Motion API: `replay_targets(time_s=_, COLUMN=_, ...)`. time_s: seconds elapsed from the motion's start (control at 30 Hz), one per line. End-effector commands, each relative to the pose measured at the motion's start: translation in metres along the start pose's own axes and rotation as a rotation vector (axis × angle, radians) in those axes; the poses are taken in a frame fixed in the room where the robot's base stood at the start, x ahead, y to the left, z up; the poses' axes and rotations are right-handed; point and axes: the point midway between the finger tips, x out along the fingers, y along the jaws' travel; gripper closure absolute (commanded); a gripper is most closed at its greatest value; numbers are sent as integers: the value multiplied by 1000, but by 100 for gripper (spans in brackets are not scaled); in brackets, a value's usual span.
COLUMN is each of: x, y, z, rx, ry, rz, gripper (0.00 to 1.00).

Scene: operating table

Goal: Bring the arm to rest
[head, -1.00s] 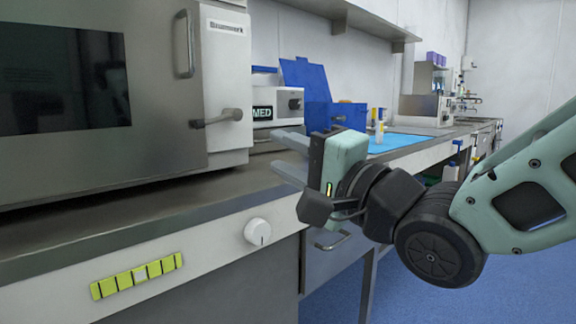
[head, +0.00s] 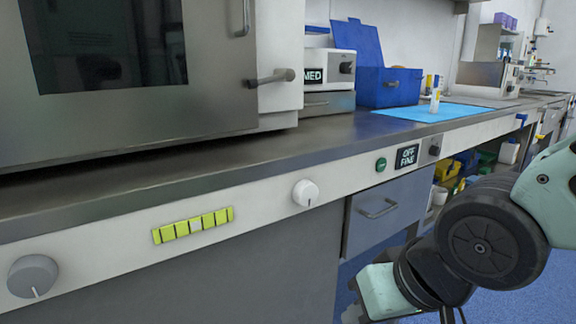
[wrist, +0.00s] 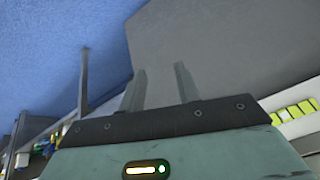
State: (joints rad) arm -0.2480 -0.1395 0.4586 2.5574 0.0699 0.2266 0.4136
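My arm is at the lower right of the head view, with its hand low in front of the bench's lower front. My gripper (wrist: 160,68) shows in the wrist view with two grey fingers apart and nothing between them. Beyond the fingers are a grey cabinet panel and the blue floor. In the head view the pale green hand shows at the bottom edge, and I cannot make out its fingertips there.
The steel bench (head: 215,158) runs along the left, with a large steel oven (head: 215,80) on it. A knob (head: 305,193) and a drawer handle (head: 378,209) stick out from its front. A blue box (head: 388,87) and a blue mat (head: 470,112) are farther back. Blue floor (head: 510,305) is open at lower right.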

Motion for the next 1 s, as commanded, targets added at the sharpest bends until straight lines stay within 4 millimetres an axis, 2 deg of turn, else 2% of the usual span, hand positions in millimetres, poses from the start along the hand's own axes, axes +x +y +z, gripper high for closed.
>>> replay_targets(time_s=0.03, x=0, y=2, z=18, rx=-75, ry=-82, rz=17, gripper=67)
replay_targets(time_s=0.1, x=-1, y=5, z=41, rx=-174, ry=-192, rz=35, gripper=67)
replay_targets(time_s=0.3, x=-18, y=14, z=98, rx=-432, ry=-483, rz=31, gripper=67)
replay_targets(time_s=0.37, x=-38, y=11, z=84, rx=-417, ry=-464, rz=33, gripper=67)
replay_targets(time_s=0.67, x=-97, y=-1, z=54, rx=-413, ry=-460, rz=34, gripper=67)
replay_targets(time_s=1.0, x=-192, y=-20, z=7, rx=-411, ry=-459, rz=35, gripper=67)
